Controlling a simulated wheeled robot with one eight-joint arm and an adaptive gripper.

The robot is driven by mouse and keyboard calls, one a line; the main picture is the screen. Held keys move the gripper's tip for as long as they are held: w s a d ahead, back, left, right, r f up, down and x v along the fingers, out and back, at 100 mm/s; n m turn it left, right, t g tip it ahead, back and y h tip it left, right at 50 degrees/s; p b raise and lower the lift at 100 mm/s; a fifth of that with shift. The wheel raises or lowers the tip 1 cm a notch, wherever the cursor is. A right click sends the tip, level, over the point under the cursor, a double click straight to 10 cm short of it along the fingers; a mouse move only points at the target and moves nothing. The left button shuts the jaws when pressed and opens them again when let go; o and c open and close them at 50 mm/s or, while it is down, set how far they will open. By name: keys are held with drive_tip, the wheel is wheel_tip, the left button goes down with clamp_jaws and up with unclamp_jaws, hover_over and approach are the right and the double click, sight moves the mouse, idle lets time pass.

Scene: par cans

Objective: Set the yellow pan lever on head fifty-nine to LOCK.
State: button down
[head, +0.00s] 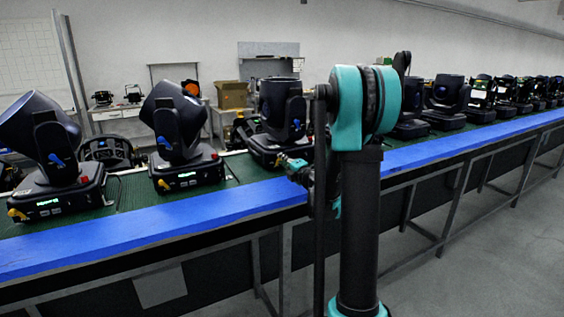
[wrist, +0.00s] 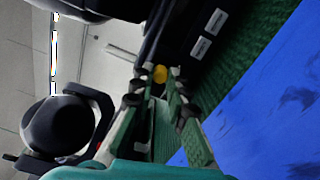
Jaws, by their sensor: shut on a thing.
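Black moving-head lights stand in a row on the green-matted bench, with yellow levers at the front corners of their bases. No head number is readable. My gripper (head: 287,162) is at the front of the base of the third light from the left (head: 282,112). In the wrist view my gripper (wrist: 158,92) points at a dark base with white labels (wrist: 203,40). The yellow lever (wrist: 160,74) shows between its fingertips, and the fingers are shut on it. Most of the lever is hidden by the fingers, so its setting cannot be told.
The blue strip (head: 150,225) runs along the bench's front edge, under my arm. Two more lights (head: 55,150) (head: 175,130) stand to the left, and several more recede to the right. Another light (wrist: 60,128) shows at the left of the wrist view. The floor (head: 480,260) at right is clear.

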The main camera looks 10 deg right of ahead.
drive_tip(key=shift+d+f+m, duration=0.1)
drive_tip(key=shift+d+m, duration=0.05)
drive_tip(key=shift+m, duration=0.35)
drive_tip(key=c, duration=1.5)
unclamp_jaws()
drive_tip(key=v, duration=1.2)
